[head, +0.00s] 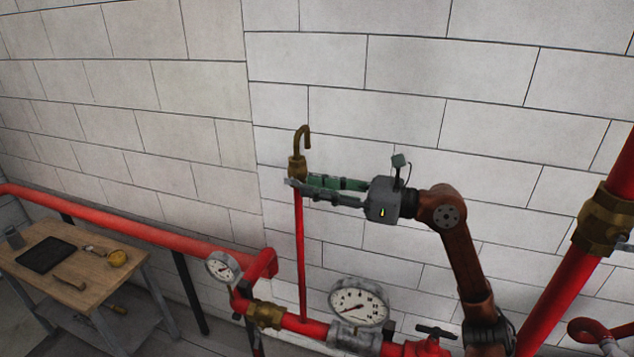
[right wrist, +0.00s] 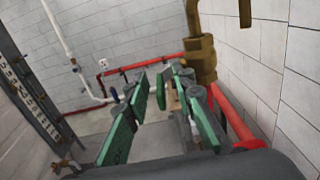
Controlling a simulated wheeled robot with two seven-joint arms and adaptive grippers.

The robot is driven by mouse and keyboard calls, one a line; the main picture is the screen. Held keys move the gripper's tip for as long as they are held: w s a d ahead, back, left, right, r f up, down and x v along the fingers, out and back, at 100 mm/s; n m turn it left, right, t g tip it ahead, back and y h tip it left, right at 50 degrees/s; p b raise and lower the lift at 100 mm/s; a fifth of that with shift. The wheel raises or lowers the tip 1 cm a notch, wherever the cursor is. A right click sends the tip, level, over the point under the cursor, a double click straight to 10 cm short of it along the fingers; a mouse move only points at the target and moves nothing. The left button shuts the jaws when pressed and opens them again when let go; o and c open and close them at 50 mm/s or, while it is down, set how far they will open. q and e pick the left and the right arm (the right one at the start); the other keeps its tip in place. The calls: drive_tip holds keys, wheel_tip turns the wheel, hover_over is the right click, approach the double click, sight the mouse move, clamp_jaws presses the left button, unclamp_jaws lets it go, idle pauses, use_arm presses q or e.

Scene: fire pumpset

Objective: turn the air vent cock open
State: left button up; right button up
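The air vent cock (head: 297,168) is a brass fitting with a hooked outlet pipe on top of a thin upright red pipe (head: 301,255). My right gripper (head: 305,187) reaches in from the right, its fingertips close by the lower part of the cock. In the right wrist view my right gripper (right wrist: 152,92) shows green pads with a gap between its fingers. There the brass cock (right wrist: 201,55) stands just beyond and right of the right-hand finger. I cannot tell whether a finger touches it. The cock's handle is not clearly seen. My left gripper is out of view.
A pale block wall (head: 400,90) is close behind the cock. Below are two pressure gauges, a large one (head: 358,302) and a small one (head: 222,267), on red pipework. A wooden table (head: 50,290) with tools stands at the lower left. Space above the cock is free.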

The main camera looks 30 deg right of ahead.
clamp_jaws()
idle(0.3)
idle(0.5)
